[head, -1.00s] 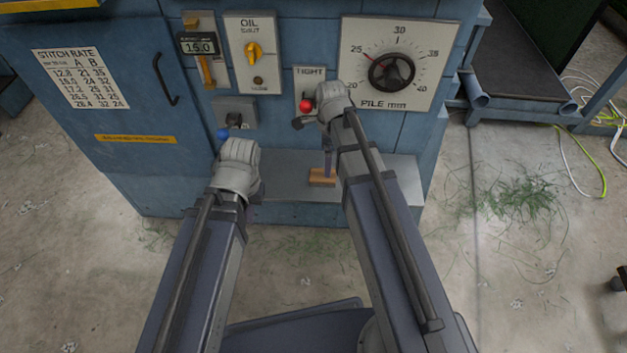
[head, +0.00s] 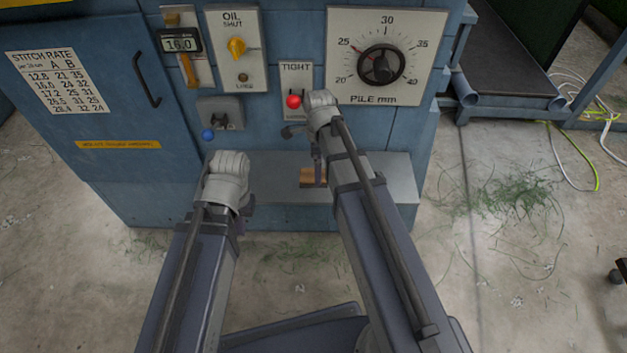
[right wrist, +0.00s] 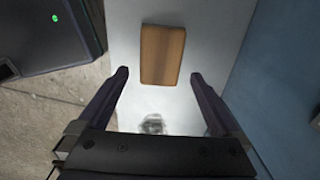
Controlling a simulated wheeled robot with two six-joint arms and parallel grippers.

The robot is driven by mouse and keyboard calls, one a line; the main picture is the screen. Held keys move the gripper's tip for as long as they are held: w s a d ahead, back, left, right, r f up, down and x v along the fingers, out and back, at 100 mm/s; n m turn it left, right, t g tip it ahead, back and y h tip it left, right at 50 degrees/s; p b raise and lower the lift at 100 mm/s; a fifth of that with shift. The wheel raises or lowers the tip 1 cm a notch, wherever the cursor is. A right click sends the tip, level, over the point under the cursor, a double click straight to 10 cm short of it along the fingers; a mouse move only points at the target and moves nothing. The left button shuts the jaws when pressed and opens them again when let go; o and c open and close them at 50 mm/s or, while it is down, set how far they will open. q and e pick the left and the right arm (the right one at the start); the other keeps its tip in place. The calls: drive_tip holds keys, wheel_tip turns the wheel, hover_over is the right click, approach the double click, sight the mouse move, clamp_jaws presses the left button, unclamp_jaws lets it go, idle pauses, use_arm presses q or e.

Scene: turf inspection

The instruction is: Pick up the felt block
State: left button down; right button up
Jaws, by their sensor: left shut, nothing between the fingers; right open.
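The felt block (head: 306,179) is a small tan-orange block lying on the grey shelf (head: 385,180) at the foot of the blue machine. In the right wrist view the felt block (right wrist: 162,54) lies between and ahead of the finger tips, apart from both. My right gripper (right wrist: 159,76) is open and empty, its fingers either side of the block's near end. In the head view my right gripper (head: 318,168) hangs over the block and partly hides it.
The blue machine's front carries a red knob (head: 294,101), a blue knob (head: 208,134), a yellow oil valve (head: 236,48) and a pile dial (head: 381,65) above the shelf. Grass clippings (head: 515,195) and cables (head: 575,150) lie on the floor at right.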

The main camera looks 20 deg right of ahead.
wheel_tip(320, 180, down, 4)
drive_tip(key=b, duration=0.2)
drive_tip(key=shift+r+b, duration=0.15)
drive_tip(key=shift+b, duration=0.25)
drive_tip(key=shift+r, duration=0.1)
drive_tip(key=c, duration=1.3)
drive_tip(key=shift+r, duration=0.1)
